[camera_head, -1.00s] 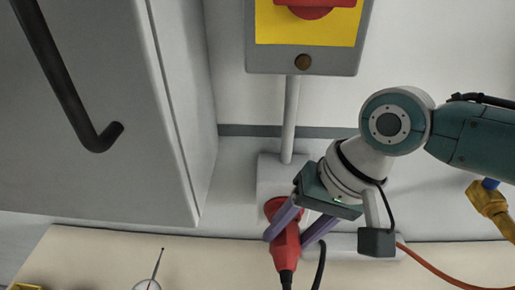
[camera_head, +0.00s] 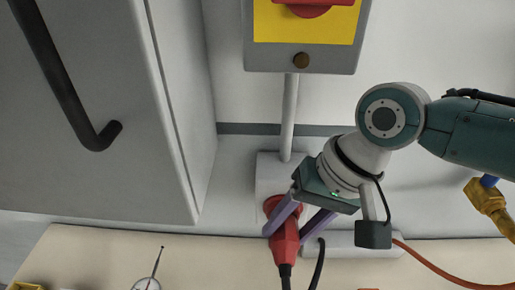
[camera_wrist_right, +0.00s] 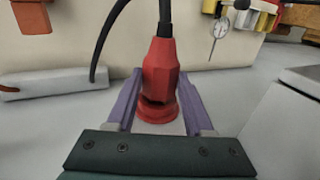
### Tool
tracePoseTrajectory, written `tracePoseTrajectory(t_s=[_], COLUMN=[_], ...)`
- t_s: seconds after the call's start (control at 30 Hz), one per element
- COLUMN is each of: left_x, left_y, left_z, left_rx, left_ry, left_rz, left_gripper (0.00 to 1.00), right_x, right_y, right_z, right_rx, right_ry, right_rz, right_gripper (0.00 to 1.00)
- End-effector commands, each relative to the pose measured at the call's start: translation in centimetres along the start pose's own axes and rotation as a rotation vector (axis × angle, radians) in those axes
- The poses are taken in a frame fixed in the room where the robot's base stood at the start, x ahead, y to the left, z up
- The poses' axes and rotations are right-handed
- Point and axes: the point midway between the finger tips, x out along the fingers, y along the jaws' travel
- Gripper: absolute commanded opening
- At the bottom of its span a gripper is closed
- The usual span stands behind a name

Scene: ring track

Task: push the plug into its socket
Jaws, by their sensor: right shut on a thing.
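The red plug (camera_head: 286,247) hangs below the socket, with a black cable running down from its end. The red socket (camera_head: 270,204) sits on a pale grey box on the wall. My right gripper (camera_head: 285,236) has its purple fingers on both sides of the plug and is shut on it. In the right wrist view the plug (camera_wrist_right: 160,68) is between the fingers, lined up with the socket's red ring (camera_wrist_right: 158,114). A dark band shows between them; how deep the plug sits cannot be told. My left gripper is not in view.
A grey cabinet (camera_head: 100,150) with a black handle fills the left. A switch box (camera_head: 300,58) is above the socket. A pale bar (camera_head: 345,243) lies right of the plug. A dial gauge (camera_wrist_right: 219,28) and yellow fitting (camera_head: 489,205) are farther off.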

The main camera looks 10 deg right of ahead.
Motion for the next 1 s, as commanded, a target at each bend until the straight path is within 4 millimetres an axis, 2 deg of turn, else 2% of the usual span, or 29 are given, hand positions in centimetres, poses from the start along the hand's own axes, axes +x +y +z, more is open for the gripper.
tracePoseTrajectory(t_s=[0.37,0.4,0.7,1.0], left_x=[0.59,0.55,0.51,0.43], left_y=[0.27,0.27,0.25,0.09], left_z=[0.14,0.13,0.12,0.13], left_rx=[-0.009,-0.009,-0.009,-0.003], left_ry=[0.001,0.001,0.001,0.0], left_rz=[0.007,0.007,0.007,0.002], left_gripper=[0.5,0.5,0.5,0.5], right_x=[0.05,-0.01,-0.01,-0.33], right_y=[-0.01,-0.03,0.01,0.05], right_z=[-0.8,-0.82,-0.78,-0.78], right_rx=[0.001,0.001,0.001,0.001], right_ry=[0.0,0.0,0.0,0.0], right_rz=[-0.001,-0.001,0.0,0.001], right_gripper=[0.0,0.54,0.87,0.87])
